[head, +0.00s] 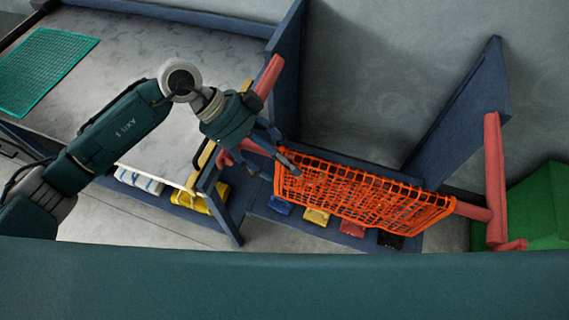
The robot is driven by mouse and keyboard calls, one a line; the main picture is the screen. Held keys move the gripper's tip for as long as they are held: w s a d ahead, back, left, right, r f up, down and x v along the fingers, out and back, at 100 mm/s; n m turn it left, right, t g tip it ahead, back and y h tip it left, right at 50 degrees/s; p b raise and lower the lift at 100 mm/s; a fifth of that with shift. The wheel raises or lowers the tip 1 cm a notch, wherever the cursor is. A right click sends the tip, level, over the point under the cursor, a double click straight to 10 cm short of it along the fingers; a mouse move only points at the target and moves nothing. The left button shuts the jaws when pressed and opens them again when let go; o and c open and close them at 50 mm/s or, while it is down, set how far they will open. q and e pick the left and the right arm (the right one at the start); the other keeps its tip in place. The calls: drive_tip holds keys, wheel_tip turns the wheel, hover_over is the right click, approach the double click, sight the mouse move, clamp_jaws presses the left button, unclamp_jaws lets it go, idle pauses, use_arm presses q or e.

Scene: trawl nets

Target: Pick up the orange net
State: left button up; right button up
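The orange net (365,197) is a folded mesh draped over a red horizontal bar between two blue upright panels, right of the middle in the head view. My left gripper (274,164) is at the net's left end, with its dark fingers pointing down and to the right. The fingers look spread apart, and one overlaps the net's upper left corner in the picture. I cannot tell whether it touches the net. My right gripper is not in view.
A grey-topped workbench (150,55) with a green mesh (45,68) stands at the left. Blue (280,205), yellow (316,216), red (352,229) and black (390,240) items sit below the net. A blue panel (470,110) and green box (540,210) stand at right.

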use_arm(q)
drive_tip(key=shift+x, duration=0.95)
drive_tip(key=shift+c, duration=0.2)
drive_tip(key=c, duration=1)
wheel_tip(320, 180, up, 12)
drive_tip(key=p, duration=1.1)
drive_tip(key=shift+r, duration=0.2)
clamp_jaws()
drive_tip(key=shift+f, duration=0.2)
wheel_tip(320, 180, up, 18)
